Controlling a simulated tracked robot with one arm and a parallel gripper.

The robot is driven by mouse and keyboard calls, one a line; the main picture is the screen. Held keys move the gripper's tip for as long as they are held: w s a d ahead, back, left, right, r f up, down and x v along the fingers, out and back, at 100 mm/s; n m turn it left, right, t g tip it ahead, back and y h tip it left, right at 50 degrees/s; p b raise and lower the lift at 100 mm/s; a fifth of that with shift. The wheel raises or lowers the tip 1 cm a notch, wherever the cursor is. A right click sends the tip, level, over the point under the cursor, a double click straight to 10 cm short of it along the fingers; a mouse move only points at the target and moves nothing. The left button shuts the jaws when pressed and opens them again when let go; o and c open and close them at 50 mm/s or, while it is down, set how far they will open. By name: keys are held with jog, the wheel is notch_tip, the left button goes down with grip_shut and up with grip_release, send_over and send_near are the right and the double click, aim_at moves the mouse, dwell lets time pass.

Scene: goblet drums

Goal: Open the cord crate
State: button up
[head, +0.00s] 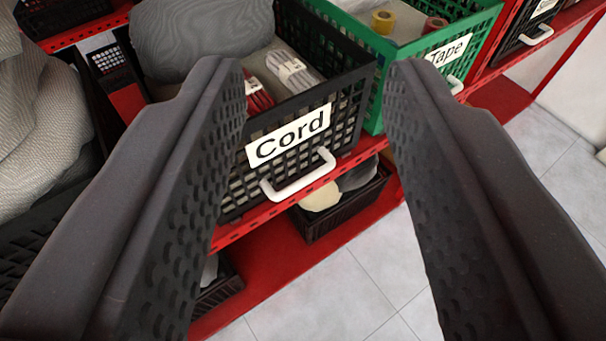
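The cord crate (352,95) is a black mesh crate with a white "Cord" label (290,136) and a white handle (299,181) on its front. It sits on a red shelf and holds a red bundle (258,95), a grey-white bundle (292,71) and a grey rounded thing (200,38). My gripper (312,75) is open, its two dark fingers wide apart with nothing between them touching. The crate's front and handle show between the fingers. The left finger hides part of the crate's left side. How far the fingertips are from the handle I cannot tell.
A green crate labelled "Tape" (375,60) stands right beside the cord crate. Another black crate (508,40) is further right. A dark crate (345,208) sits on the lower red shelf (262,262). Grey tiled floor (335,300) in front is clear.

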jog(key=w+d+f+m+g+y, duration=0.15)
jog(key=w+f, duration=0.35)
jog(key=f, duration=0.5)
jog(key=w+d+f+m+g+y, duration=0.1)
jog(key=w+f+g+y, duration=0.2)
jog(key=f, duration=0.7)
jog(key=m+t+y+b, duration=0.2)
jog(key=m+y, duration=0.3)
jog(key=m, duration=0.3)
send_near(307, 183)
jog(key=b+x, duration=0.1)
jog(key=x, duration=0.9)
jog(key=shift+f, duration=0.2)
jog(key=shift+w+a+b, duration=0.25)
jog(key=shift+w+b, duration=0.05)
jog(key=shift+w, duration=0.2)
